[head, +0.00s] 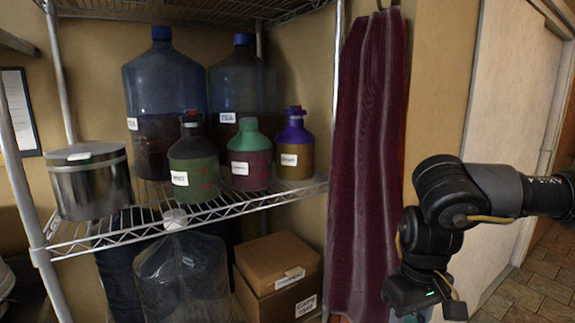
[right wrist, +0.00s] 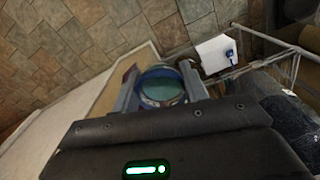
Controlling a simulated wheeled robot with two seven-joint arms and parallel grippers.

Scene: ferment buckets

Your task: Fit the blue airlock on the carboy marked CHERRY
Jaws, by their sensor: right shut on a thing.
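The labels are too small to read surely, so I cannot tell which is CHERRY. In the right wrist view my right gripper (right wrist: 160,80) is shut on a round, blue-rimmed thing with a teal middle (right wrist: 163,90); I cannot tell whether it is the airlock. My left gripper is out of view.
A metal pot (head: 90,185) stands on the shelf's left. A clear carboy (head: 180,275) and cardboard boxes (head: 278,262) are below. A maroon cloth (head: 365,150) hangs between shelf and right arm.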

